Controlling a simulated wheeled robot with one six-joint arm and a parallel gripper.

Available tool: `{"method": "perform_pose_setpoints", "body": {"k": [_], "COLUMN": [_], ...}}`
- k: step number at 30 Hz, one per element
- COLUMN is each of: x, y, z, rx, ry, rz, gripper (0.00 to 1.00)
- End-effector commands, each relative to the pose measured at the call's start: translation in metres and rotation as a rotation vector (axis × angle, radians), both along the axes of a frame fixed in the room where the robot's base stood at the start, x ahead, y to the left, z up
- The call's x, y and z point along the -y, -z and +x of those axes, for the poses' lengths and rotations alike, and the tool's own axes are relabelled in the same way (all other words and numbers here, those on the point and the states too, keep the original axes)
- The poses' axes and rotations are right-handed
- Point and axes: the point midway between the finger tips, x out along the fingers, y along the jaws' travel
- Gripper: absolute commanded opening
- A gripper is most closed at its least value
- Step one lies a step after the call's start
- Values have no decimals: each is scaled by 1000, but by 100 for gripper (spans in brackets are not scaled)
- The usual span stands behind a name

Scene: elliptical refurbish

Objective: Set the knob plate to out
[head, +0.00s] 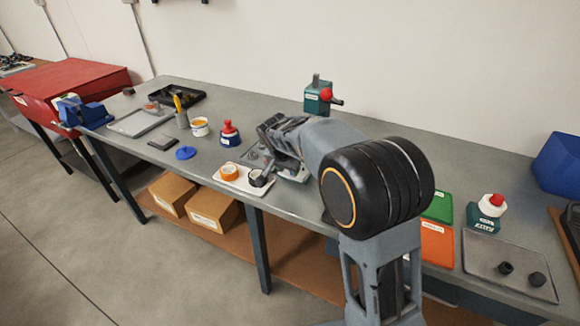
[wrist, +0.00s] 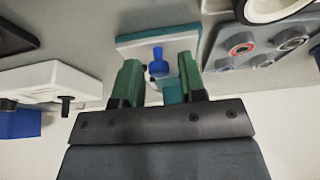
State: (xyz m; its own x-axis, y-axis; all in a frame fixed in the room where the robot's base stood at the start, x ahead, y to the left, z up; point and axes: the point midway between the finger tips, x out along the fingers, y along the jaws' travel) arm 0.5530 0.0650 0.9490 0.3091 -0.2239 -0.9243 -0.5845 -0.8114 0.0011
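The likely knob plate (wrist: 185,45), a pale plate with a teal edge, is straight ahead in the wrist view. A small blue knob (wrist: 158,66) stands on it. My gripper (wrist: 159,76) has two green fingers, set apart with the knob between them in the picture. Gaps show on both sides of the knob, so the fingers do not grip it. How deep the knob lies between the fingertips I cannot tell. A teal piece (wrist: 173,93) shows below the knob. In the head view my arm largely hides this spot; no lettering on the plate is readable.
A grey block with several round sockets (wrist: 262,48) is close on the right in the wrist view; a white box with a black knob (wrist: 55,80) is on the left. In the head view, a white tray (head: 228,178) with orange tape lies at the bench's front edge.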

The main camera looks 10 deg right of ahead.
Motion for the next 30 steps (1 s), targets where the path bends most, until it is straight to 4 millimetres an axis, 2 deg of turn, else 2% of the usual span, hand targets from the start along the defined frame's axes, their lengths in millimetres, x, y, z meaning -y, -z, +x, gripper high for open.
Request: {"method": "perform_pose_setpoints", "body": {"k": [3, 10, 14, 30], "x": [2, 3, 1, -23], "y": [0, -1, -9, -102], "z": [1, 1, -1, -33], "rx": [1, 2, 5, 5], "ry": [4, 5, 3, 3], "rz": [0, 0, 0, 0], "gripper": [48, 48, 48, 48]}}
